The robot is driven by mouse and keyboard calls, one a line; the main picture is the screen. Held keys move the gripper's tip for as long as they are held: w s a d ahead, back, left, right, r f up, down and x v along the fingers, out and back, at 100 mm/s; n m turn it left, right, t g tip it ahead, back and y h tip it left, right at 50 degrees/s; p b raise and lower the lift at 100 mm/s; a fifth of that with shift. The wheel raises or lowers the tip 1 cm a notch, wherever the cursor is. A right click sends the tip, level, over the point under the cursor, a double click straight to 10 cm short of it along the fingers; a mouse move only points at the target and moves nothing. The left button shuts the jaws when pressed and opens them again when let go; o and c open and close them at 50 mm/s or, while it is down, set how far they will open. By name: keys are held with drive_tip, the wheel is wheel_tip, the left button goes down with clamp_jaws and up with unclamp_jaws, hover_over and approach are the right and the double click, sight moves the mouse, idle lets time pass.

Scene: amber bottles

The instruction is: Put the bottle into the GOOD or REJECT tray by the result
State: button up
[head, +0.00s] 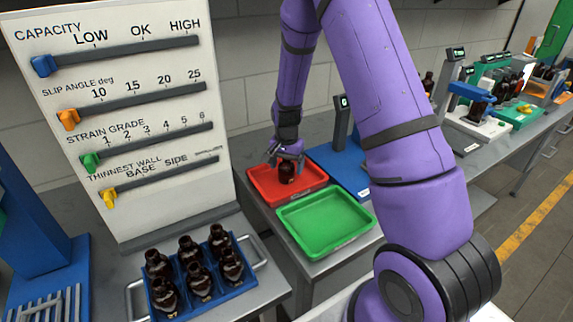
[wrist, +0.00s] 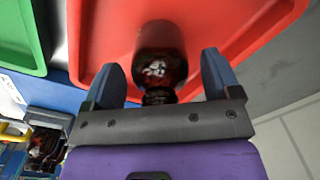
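The amber bottle (head: 287,173) is in the red tray (head: 256,187), which lies on the bench behind the green tray (head: 331,236). My gripper (head: 288,158) is over the red tray, around the bottle's upper part. In the wrist view the bottle (wrist: 160,60) sits between the two blue-grey fingers (wrist: 163,82), with a gap on each side, so the gripper is open. The red tray fills most of that view behind the bottle. I see no lettering on the trays. The green tray is empty.
A blue rack (head: 208,300) holds several amber bottles in front of a white board (head: 130,190) with four sliders, all at their left ends. A blue device (head: 345,165) stands right of the red tray. More instruments and bottles line the bench at right.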

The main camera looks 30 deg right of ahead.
wheel_tip(320, 180, up, 12)
drive_tip(key=shift+r, duration=0.15)
drive_tip(key=s+a+r+n+t, duration=0.1)
drive_tip(key=s+a+r+n, duration=0.1)
drive_tip(key=s+r, duration=0.5)
drive_tip(key=s+a+r+n+t, duration=0.1)
drive_tip(key=s+a+r+n, duration=0.3)
drive_tip(key=r, duration=0.5)
drive_tip(key=s+a+r+n+t, duration=0.1)
drive_tip(key=s+r+n, duration=0.1)
drive_tip(key=s, duration=0.8)
drive_tip(key=s+a+r+n+t, duration=0.1)
drive_tip(key=s+r, duration=0.3)
drive_tip(key=s, duration=0.6)
drive_tip(key=shift+s+n+t, duration=0.3)
drive_tip(key=shift+n+t, duration=0.3)
drive_tip(key=shift+n, duration=0.1)
